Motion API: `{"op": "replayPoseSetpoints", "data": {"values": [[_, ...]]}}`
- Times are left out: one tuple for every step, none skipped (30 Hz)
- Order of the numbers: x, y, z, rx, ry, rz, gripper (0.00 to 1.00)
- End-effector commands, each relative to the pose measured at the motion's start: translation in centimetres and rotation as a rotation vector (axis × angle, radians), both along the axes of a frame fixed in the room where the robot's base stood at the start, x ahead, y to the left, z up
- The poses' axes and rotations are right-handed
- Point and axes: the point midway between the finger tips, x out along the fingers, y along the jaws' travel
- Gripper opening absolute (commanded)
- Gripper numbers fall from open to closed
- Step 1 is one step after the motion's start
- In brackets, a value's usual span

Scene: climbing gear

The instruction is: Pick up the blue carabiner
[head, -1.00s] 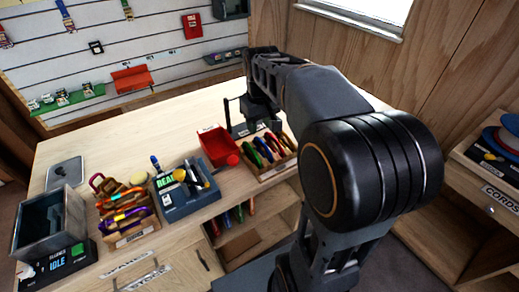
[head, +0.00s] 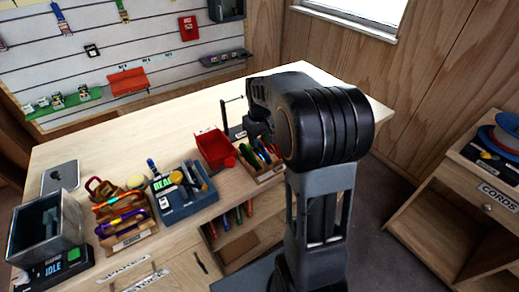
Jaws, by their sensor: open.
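A wooden rack (head: 268,175) at the right part of the workbench holds several coloured carabiners standing in a row, with green and red ones showing. The blue carabiner is not clearly distinguishable; it may be among the small dark shapes in this rack, partly covered by my arm. My gripper (head: 257,135) points down above the back of the rack. It is open, with nothing visible in it. Its fingertips are small and dark, so their exact gap to the carabiners cannot be told.
A red bin (head: 214,148) stands left of the rack. Further left are a blue-grey tool box (head: 182,205), a wooden organiser (head: 128,240) and a grey open box (head: 42,232). The bench top (head: 135,140) behind them is clear. A cords cabinet (head: 480,185) stands at the right.

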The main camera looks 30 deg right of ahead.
Motion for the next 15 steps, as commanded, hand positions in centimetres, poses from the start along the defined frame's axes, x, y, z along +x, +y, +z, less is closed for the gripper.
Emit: {"op": "replayPoseSetpoints", "data": {"values": [[-0.1,0.1,-0.6,0.001,0.005,0.0,0.43],[-0.1,0.1,-1.0,0.001,0.005,0.0,0.43],[-0.1,0.1,-1.6,0.001,0.005,0.0,0.43],[-0.1,0.1,-2.0,0.001,0.005,0.0,0.43],[-0.1,0.2,-2.4,0.001,0.005,0.0,0.43],[-0.1,0.1,-3.0,0.001,0.005,0.0,0.43],[-0.1,0.1,-3.4,0.001,0.005,0.0,0.43],[-0.1,0.1,-3.7,0.001,0.003,0.0,0.43],[-0.1,0.1,-4.0,0.001,0.003,0.0,0.43],[-0.1,0.1,-4.2,0.001,0.003,0.0,0.43],[-0.1,0.1,-4.4,0.001,0.002,0.0,0.43],[-0.1,0.1,-4.5,0.001,0.001,0.0,0.43],[-0.1,0.1,-4.6,0.0,0.001,0.0,0.43],[-0.1,0.1,-4.6,0.0,0.001,0.0,0.43],[-0.1,0.1,-4.7,0.0,0.0,0.0,0.43]]}}
